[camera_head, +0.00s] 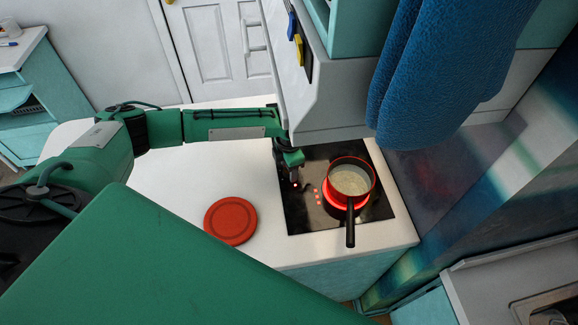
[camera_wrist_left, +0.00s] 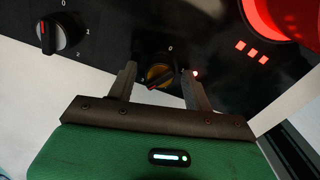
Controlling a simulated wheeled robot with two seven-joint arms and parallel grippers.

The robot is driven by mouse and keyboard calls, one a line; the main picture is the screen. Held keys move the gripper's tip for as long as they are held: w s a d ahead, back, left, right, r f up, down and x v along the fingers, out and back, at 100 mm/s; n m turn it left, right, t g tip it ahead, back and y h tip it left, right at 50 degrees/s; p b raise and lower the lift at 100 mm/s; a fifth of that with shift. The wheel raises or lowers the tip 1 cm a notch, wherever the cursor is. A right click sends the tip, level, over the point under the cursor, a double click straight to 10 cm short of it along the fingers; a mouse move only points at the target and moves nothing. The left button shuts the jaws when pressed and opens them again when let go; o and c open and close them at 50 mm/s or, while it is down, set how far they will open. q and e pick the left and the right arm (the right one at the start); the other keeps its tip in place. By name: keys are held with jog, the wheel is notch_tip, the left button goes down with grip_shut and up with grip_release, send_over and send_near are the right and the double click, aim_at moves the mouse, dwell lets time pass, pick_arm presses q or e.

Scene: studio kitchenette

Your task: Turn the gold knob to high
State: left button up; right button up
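The gold knob (camera_wrist_left: 160,75) sits on the black cooktop panel, with a "0" printed above it in the left wrist view. A reddish line shows on its face, low in the picture; its exact setting is hard to read. My left gripper (camera_wrist_left: 161,78) is open, with one finger on each side of the knob and gaps visible to both. In the head view my left gripper (camera_head: 293,176) is over the left part of the cooktop (camera_head: 300,218), and hides the knob. My right gripper is not in view.
A red pan (camera_head: 350,180) with pale contents stands on the glowing burner (camera_head: 334,202), its handle toward the front. A second, silver-faced knob (camera_wrist_left: 62,36) is beside the gold one. A red disc (camera_head: 230,221) lies on the white counter. A blue towel (camera_head: 440,70) hangs above.

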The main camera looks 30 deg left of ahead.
pick_arm(q)
jog(key=shift+o, duration=0.2)
jog(key=shift+r, duration=0.1)
jog(key=shift+r, duration=0.3)
notch_tip(320, 180, up, 13)
jog(key=b, duration=0.4)
